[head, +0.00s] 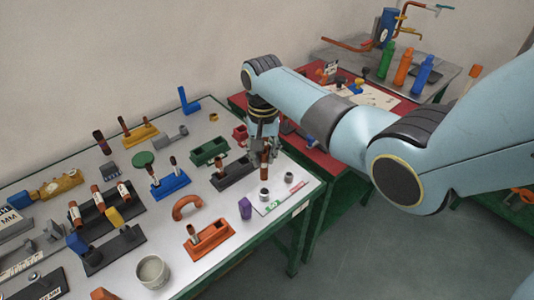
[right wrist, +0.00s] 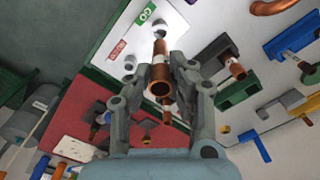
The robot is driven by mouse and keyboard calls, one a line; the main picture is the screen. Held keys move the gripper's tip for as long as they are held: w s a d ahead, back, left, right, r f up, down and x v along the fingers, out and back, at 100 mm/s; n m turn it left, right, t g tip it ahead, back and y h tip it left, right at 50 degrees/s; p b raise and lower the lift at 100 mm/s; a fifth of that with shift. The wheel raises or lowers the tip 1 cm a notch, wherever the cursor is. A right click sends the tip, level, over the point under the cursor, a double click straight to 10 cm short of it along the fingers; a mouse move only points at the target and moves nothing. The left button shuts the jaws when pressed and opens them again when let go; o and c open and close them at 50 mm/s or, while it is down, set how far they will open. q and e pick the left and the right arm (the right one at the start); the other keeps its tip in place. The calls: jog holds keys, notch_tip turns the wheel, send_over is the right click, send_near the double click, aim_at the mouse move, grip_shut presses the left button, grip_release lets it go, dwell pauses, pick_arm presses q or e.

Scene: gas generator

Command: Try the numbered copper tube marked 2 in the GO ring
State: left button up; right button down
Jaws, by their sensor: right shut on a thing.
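My right gripper (head: 264,138) is shut on a copper tube (head: 265,154) and holds it upright over the white gauge board (head: 282,203). In the right wrist view the gripper (right wrist: 165,75) grips the tube (right wrist: 160,90), its open end facing the camera. A number on it cannot be read. The grey GO ring (head: 264,195) stands by the green GO label (head: 272,206); it also shows in the right wrist view (right wrist: 158,24), just past the tube's far end. The tube looks apart from the ring. A second grey ring (head: 289,178) stands by a red label. My left gripper is out of view.
A black rack (head: 94,228) with labelled copper tubes lies left. The table's green front edge (head: 310,205) is close to the board's right side.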

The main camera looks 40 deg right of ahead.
aim_at(264, 175)
jog(key=shift+f, duration=0.1)
jog(key=shift+f+b, duration=1.2)
jog(key=shift+f, duration=0.6)
jog(key=shift+f+b, duration=0.35)
jog(key=shift+f, duration=0.3)
pick_arm(q)
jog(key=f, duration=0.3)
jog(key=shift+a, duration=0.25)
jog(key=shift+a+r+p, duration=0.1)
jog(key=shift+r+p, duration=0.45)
jog(key=shift+p, duration=0.05)
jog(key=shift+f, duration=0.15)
pick_arm(e)
jog(key=shift+f, duration=0.15)
pick_arm(q)
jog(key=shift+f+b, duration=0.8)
jog(key=shift+b, duration=0.15)
pick_arm(e)
jog(key=shift+f, duration=1.25)
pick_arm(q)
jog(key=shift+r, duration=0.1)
